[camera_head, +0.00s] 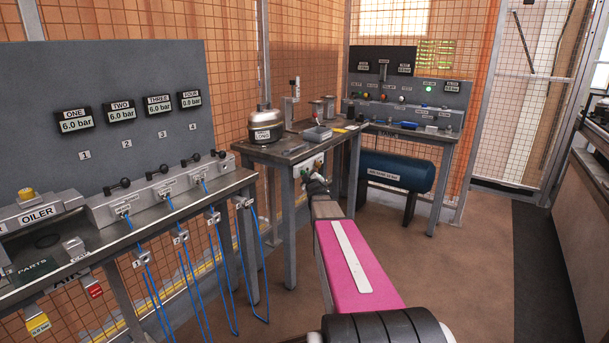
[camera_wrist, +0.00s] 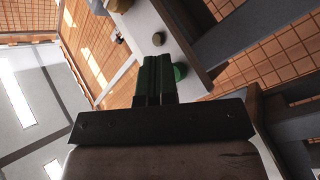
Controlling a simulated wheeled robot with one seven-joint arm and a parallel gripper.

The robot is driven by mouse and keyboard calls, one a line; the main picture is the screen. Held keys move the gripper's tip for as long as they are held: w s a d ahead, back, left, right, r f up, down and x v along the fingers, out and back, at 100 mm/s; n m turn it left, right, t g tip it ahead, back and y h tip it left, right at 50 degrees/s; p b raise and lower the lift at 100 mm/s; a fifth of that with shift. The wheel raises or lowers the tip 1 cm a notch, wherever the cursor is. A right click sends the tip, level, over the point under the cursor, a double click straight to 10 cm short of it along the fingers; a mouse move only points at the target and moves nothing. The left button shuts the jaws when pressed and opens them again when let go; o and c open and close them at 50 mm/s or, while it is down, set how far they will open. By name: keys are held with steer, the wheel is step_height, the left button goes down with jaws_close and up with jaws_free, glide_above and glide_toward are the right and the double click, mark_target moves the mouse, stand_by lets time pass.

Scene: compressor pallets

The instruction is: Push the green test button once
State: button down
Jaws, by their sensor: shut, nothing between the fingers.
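The green test button (camera_wrist: 180,71) is a round green cap in the wrist view, just right of my fingertips and partly hidden by them. My gripper (camera_wrist: 157,57) is shut and empty, its dark greenish fingers side by side. The fingertips overlap the button's edge in the picture; I cannot tell whether they touch it.
A smaller dark round knob (camera_wrist: 158,38) sits on the same pale face. The corner bench (camera_head: 290,150) carries a metal pot (camera_head: 265,125). A blue tank (camera_head: 397,172) lies under the back bench. The left bench has valves and hanging blue hoses. Open floor lies right of my arm.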

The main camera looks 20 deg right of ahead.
steer(key=shift+w+a, duration=0.15)
steer(key=shift+w, duration=0.1)
steer(key=shift+s, duration=0.15)
stand_by(0.5)
steer(key=shift+s+d, duration=0.55)
steer(key=shift+s, duration=0.05)
steer(key=s+d, duration=0.1)
steer(key=s, duration=0.1)
steer(key=s+d, duration=0.2)
stand_by(0.5)
stand_by(0.6)
